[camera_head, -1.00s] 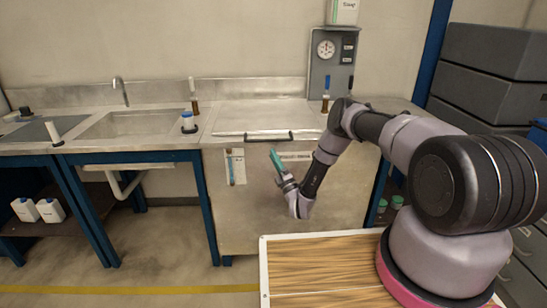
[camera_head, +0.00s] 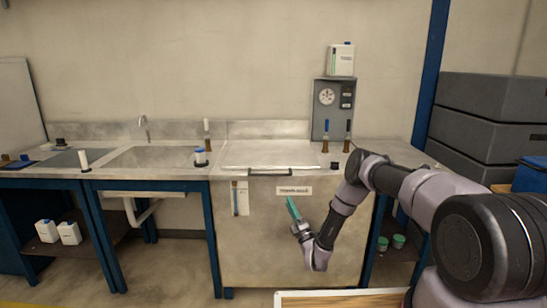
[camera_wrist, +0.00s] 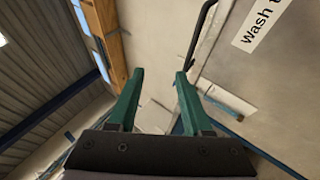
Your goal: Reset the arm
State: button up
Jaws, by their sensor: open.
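My arm reaches out from the lower right in the head view, bent at the elbow. My gripper (camera_head: 292,207), with green fingers, points up and to the left in front of the steel cabinet (camera_head: 262,245). In the wrist view my gripper (camera_wrist: 158,88) shows its two green fingers spread apart with nothing between them. It appears clear of the cabinet front, though the exact gap is hard to tell.
The cabinet has a black handle (camera_head: 270,172) and a white label (camera_head: 294,190). A grey meter panel (camera_head: 333,108) stands on the counter behind. A sink (camera_head: 150,157) is at left. Grey crates (camera_head: 490,125) are stacked at right. The floor before the cabinet shows no loose objects.

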jog(key=w+d+r+m+g+h, duration=0.15)
jog(key=w+r+m, duration=0.25)
jog(key=r, duration=0.6)
jog(key=w+d+r+m+g+h, duration=0.1)
jog(key=w+d+r+m+h, duration=0.3)
jog(key=r, duration=0.6)
jog(key=w+d+r+m+g+h, duration=0.1)
jog(key=w+d+r+m, duration=0.3)
jog(key=r, duration=0.6)
notch_tip(320, 180, up, 9)
jog(key=s+d+m+g+h, duration=0.1)
jog(key=s+m+g, duration=0.1)
jog(key=s+m, duration=0.1)
jog(key=s+d+r+m+g+h, duration=0.1)
jog(key=s+d+r+m, duration=0.2)
jog(key=s, duration=0.4)
jog(key=s+d+r+m+g+h, duration=0.1)
jog(key=s+d+r+m+g, duration=0.1)
jog(key=s+r, duration=0.3)
jog(key=s+d+r+m+g+h, duration=0.1)
jog(key=s+d+r+m, duration=0.15)
jog(key=s, duration=0.55)
jog(key=s+f+m+g+y, duration=0.1)
jog(key=s+m+g, duration=0.4)
jog(key=s, duration=2.3)
jog(key=f+m, duration=0.1)
jog(key=m, duration=0.2)
jog(key=shift+s, duration=0.4)
jog(key=shift+f+y, duration=0.1)
jog(key=shift+y, duration=0.15)
